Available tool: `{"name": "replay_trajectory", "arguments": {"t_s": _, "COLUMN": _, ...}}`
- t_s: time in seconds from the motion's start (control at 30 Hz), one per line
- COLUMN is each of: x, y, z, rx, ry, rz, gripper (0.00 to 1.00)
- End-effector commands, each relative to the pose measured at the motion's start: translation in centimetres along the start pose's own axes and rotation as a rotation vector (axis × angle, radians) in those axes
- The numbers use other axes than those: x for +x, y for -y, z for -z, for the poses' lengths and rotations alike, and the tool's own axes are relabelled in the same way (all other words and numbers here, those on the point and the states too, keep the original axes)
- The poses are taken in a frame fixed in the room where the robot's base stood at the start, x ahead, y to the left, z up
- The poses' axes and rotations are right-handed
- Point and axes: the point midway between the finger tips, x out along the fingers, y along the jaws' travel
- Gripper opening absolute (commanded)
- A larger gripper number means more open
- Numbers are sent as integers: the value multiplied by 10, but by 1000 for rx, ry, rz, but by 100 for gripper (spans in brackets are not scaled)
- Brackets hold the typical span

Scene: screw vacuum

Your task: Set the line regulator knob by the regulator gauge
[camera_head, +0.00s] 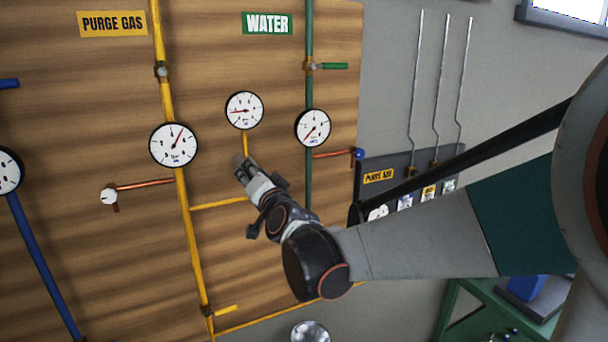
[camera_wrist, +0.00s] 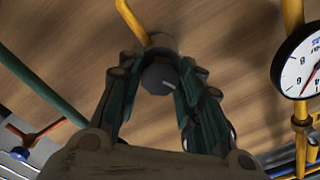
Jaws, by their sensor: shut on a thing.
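The grey regulator knob (camera_wrist: 158,79), with a pale mark on its face, sits between my gripper's two fingers in the wrist view. My gripper (camera_head: 244,170) is shut on it at the wooden board; in the head view it mostly covers the knob. The regulator gauge (camera_head: 244,110) is the round white dial directly above, joined by a short yellow pipe (camera_head: 245,144). Its red needle points left; its figures are too small to read. I cannot make out this gauge in the wrist view.
The purge gas pipe (camera_head: 162,90) carries another gauge (camera_head: 174,145) to the left, also at the wrist view's right edge (camera_wrist: 302,62). The green water pipe (camera_head: 309,90) with its gauge (camera_head: 313,128) is close on the right. A yellow valve handle (camera_head: 227,309) is below.

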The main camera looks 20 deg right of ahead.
Motion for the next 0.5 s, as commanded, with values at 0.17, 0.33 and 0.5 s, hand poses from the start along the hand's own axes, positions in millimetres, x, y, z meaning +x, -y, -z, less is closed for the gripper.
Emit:
{"name": "replay_trajectory", "arguments": {"t_s": 0.17, "x": -2, "y": 0, "z": 1, "rx": 62, "ry": -2, "rz": 1, "gripper": 10}}
{"name": "replay_trajectory", "arguments": {"t_s": 0.33, "x": -3, "y": 1, "z": 1, "rx": 90, "ry": -2, "rz": 0, "gripper": 10}}
{"name": "replay_trajectory", "arguments": {"t_s": 0.5, "x": -3, "y": 1, "z": 1, "rx": 97, "ry": -2, "rz": 0, "gripper": 10}}
